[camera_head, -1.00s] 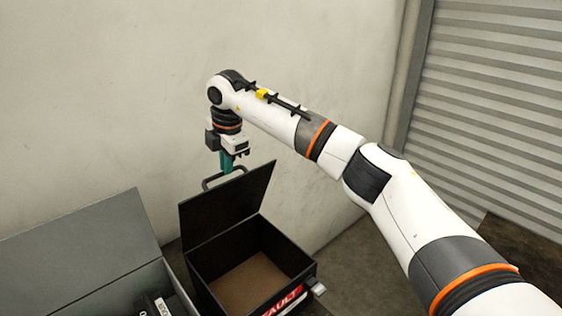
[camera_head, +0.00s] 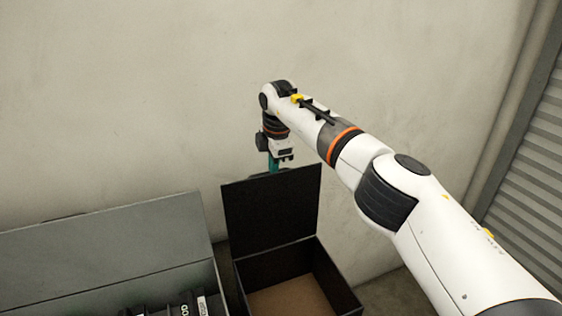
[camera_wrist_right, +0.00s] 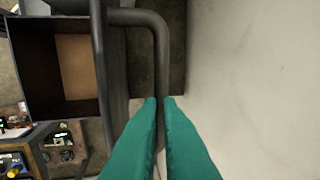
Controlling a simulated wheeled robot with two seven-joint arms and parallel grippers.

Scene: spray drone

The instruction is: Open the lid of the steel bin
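The dark steel bin (camera_head: 345,282) stands at the lower middle of the head view, with a brown floor inside. Its lid (camera_head: 272,212) is raised and stands roughly upright at the back. My right gripper (camera_head: 273,164) is behind the lid's top edge, its fingertips hidden there. In the right wrist view, the teal fingers (camera_wrist_right: 161,102) are close together on the bent grey tube of the lid's handle (camera_wrist_right: 159,55). The bin's open inside (camera_wrist_right: 75,65) shows at upper left there. My left gripper is not in view.
A grey box (camera_head: 215,280) with its lid (camera_head: 105,240) raised stands left of the bin, holding dark labelled items (camera_head: 185,305). A pale wall (camera_head: 150,90) is close behind the lid and my right gripper. A ribbed shutter (camera_head: 525,190) is at the right.

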